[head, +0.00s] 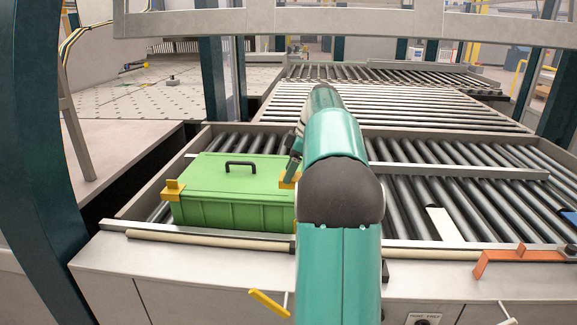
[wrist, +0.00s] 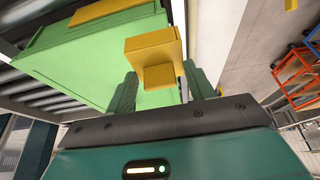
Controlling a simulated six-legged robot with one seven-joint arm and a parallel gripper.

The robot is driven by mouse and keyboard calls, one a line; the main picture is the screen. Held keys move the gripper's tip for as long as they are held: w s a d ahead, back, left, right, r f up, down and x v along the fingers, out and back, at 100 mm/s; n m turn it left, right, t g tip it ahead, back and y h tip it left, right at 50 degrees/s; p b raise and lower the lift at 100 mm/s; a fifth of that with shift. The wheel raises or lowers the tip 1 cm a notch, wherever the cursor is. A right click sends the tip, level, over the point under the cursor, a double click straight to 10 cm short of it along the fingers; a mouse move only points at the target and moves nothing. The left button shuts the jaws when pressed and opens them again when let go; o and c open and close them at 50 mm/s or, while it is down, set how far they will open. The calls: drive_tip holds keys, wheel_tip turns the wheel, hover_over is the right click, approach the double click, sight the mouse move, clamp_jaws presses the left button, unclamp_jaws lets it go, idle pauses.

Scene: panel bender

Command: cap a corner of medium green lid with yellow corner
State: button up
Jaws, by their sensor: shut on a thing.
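The green lid (head: 245,205), box-shaped with a black handle (head: 241,166) on top, sits on the rollers at the left. A yellow corner (head: 173,190) is on its front left corner. My gripper (wrist: 160,86) is shut on another yellow corner (wrist: 155,50), held between its two dark fingers. This held corner also shows in the head view (head: 288,181), at the lid's front right corner, partly hidden by my arm. In the wrist view it overlaps the edge of the green lid (wrist: 85,62); I cannot tell whether it is fully seated. Another yellow piece (wrist: 108,11) shows on the lid there.
Rollers (head: 470,195) spread right and behind the lid, with a metal rail (head: 460,171) across them. A white strip (head: 443,223) lies on the right rollers. An orange bracket (head: 515,256) is at the front right edge. A yellow handle (head: 268,303) sticks out in front.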

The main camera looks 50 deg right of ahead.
sight(287, 196)
drive_tip(key=shift+s+f, duration=0.15)
drive_tip(key=shift+f, duration=2.75)
drive_tip(key=shift+f, duration=0.25)
drive_tip(key=o, duration=1)
drive_tip(key=shift+o, duration=0.2)
drive_tip(key=v, duration=1.3)
drive_tip(key=shift+r, duration=0.4)
drive_tip(key=shift+s, duration=0.15)
